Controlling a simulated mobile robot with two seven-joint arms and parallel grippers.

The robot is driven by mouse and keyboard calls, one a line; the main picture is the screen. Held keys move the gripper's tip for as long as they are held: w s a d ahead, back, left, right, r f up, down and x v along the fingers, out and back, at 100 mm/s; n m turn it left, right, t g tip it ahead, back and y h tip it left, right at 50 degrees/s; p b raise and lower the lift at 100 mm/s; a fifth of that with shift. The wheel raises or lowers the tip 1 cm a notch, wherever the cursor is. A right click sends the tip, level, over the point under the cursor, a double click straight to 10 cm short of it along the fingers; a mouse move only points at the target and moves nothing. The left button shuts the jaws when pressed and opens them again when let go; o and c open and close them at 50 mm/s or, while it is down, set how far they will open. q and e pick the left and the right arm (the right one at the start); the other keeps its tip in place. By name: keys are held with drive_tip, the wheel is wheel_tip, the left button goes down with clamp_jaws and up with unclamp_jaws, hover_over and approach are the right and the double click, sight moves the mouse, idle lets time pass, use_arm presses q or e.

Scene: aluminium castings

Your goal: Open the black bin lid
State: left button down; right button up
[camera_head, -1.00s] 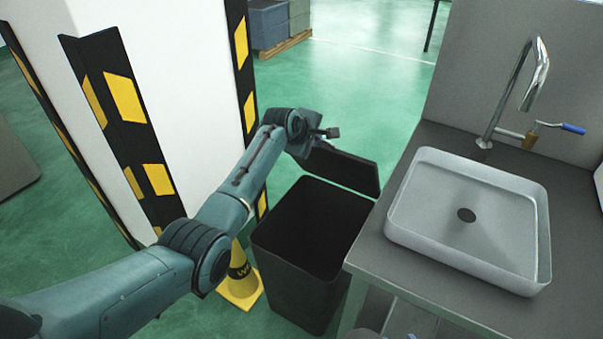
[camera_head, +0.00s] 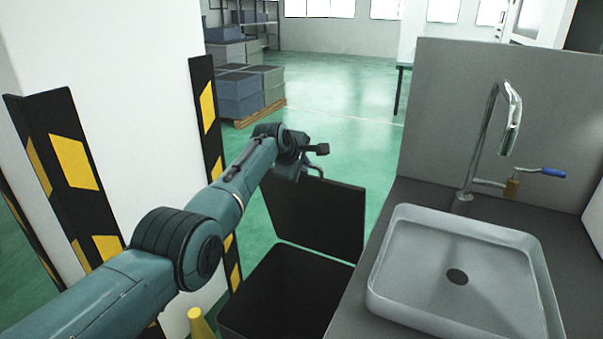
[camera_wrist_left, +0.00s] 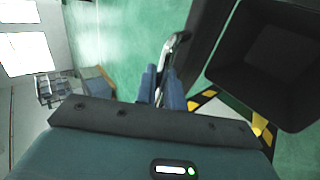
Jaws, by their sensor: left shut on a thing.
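The black bin (camera_head: 285,295) stands on the floor left of the sink counter, its top open and its inside dark. Its lid (camera_head: 318,218) stands raised at the bin's far edge, roughly upright. My left gripper (camera_head: 312,170) is at the top edge of the lid. In the left wrist view, the blue fingers (camera_wrist_left: 163,88) are shut on a curved metal handle (camera_wrist_left: 175,48) beside the dark lid (camera_wrist_left: 207,40). The open bin (camera_wrist_left: 265,60) shows at the upper right there. The exact finger contact is partly hidden. My right gripper is not in view.
A counter with a grey sink (camera_head: 465,275) and a tap (camera_head: 508,125) is close on the right. A white pillar with black-and-yellow guards (camera_head: 72,165) is on the left. A yellow cone (camera_head: 201,325) stands beside the bin. Green floor (camera_head: 340,100) is open behind.

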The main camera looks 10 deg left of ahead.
use_arm(q)
drive_tip(key=shift+w+d, duration=0.1)
drive_tip(key=shift+w, duration=0.15)
idle(0.3)
drive_tip(key=c, duration=1.6)
unclamp_jaws()
